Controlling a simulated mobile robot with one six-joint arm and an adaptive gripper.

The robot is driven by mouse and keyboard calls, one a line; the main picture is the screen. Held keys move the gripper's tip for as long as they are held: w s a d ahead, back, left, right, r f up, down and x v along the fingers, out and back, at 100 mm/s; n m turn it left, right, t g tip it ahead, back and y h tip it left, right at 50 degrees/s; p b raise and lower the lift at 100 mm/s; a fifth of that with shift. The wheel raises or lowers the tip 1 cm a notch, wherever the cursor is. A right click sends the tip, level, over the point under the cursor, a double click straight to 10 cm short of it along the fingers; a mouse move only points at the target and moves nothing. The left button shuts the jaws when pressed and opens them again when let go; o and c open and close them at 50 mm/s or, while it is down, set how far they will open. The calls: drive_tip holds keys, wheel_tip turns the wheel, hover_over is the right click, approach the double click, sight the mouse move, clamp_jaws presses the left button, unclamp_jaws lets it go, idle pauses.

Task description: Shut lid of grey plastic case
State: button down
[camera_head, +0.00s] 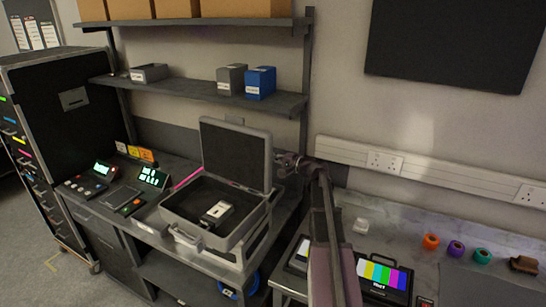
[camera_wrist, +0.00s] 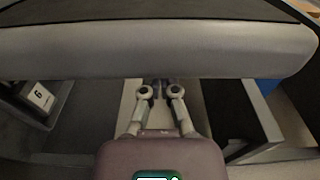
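The grey plastic case (camera_head: 176,222) stands open on the bench in the head view. Its lid (camera_head: 236,150) is raised nearly upright at the back, with a dark inner face. A small device with a white label (camera_head: 217,212) lies inside the case. My gripper (camera_head: 281,160) is beside the lid's right edge; whether it touches cannot be told. In the wrist view a broad grey edge, apparently the lid's (camera_wrist: 150,50), spans the picture just ahead of my gripper (camera_wrist: 160,87). Its fingers look close together with nothing seen between them; the very tips are partly hidden.
A shelf above (camera_head: 190,86) carries a grey box (camera_head: 231,78) and a blue box (camera_head: 260,82). Control panels (camera_head: 132,200) sit left of the case. A colour-bar monitor (camera_head: 385,277) and several tape rolls lie on the right table.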

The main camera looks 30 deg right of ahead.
sight(269, 163)
drive_tip(key=shift+s+a, duration=0.3)
drive_tip(key=shift+a, duration=0.25)
drive_tip(key=shift+s+a, duration=0.35)
drive_tip(key=shift+a, duration=0.3)
drive_tip(key=shift+s+a, duration=0.35)
drive_tip(key=shift+a, duration=0.25)
drive_tip(key=shift+s, duration=0.1)
idle(0.8)
